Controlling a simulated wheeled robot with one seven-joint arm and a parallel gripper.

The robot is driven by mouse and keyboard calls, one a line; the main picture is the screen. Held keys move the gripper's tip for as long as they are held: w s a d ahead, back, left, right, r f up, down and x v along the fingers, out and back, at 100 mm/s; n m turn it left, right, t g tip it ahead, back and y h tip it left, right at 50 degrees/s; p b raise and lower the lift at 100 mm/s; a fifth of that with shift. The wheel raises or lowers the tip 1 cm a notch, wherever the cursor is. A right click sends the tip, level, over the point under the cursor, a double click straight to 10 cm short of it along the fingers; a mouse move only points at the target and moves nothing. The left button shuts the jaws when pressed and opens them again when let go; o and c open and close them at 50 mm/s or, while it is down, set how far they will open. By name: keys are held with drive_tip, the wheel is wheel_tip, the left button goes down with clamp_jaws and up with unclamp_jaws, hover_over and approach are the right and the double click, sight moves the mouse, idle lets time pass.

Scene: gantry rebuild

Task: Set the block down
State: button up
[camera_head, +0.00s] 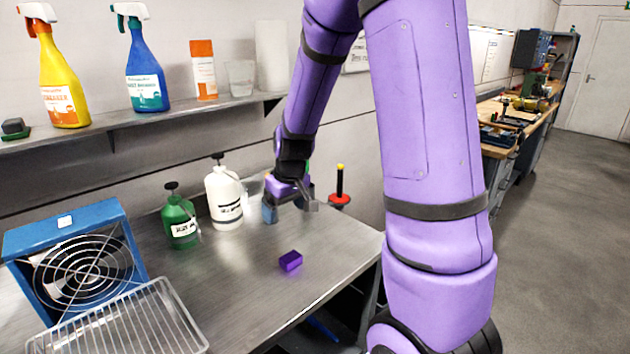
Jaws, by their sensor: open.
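A small purple block (290,261) lies on the steel table (245,285), right of its middle. My gripper (311,205) is at the end of the purple arm, behind and above the block in the picture. It is open, with nothing seen between its fingers. The block stands apart from my gripper.
A white jug (224,198), a green jug (181,217) and a blue-grey container (269,211) stand at the back. A blue fan (75,262) and a wire rack (125,325) are at left. A shelf (150,117) holds spray bottles above. The table's front middle is clear.

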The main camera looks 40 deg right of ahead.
drive_tip(key=s+a+r+t, duration=0.1)
drive_tip(key=s+a+r, duration=0.2)
drive_tip(key=s+r, duration=0.3)
drive_tip(key=s+a+r+t, duration=0.1)
drive_tip(key=s+a+r, duration=0.3)
drive_tip(key=r, duration=0.4)
drive_tip(key=s+a+r, duration=0.1)
drive_tip(key=s+r, duration=0.2)
drive_tip(key=s, duration=0.3)
drive_tip(key=s+a+r, duration=0.1)
drive_tip(key=s+r, duration=0.2)
drive_tip(key=s, duration=0.4)
drive_tip(key=shift+a+r+t, duration=0.25)
drive_tip(key=shift+a+t, duration=0.05)
drive_tip(key=shift+t, duration=0.1)
